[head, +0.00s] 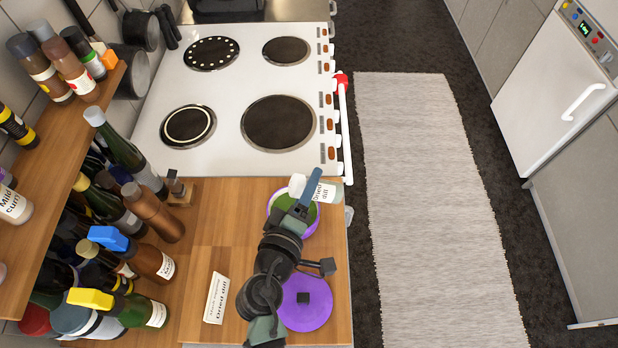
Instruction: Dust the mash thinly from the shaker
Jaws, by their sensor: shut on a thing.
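My gripper (309,190) is shut on a small shaker (325,192) with a white label on which "dill" can be read. The shaker lies tipped well over on its side, with a white end showing left of the fingers. It is over the far edge of a purple bowl (317,219) on the wooden counter. Green content, seemingly the mash (283,202), shows in the bowl. My gripper and arm hide much of the bowl. I cannot tell whether anything falls from the shaker.
A purple lid (305,313) with a black knob lies nearer on the counter, beside a "Dried dill" card (216,298). Several bottles (153,215) crowd the left, under a wooden shelf (75,135). The white cooker (230,95) is beyond, its plates bare, with a rail along its right side.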

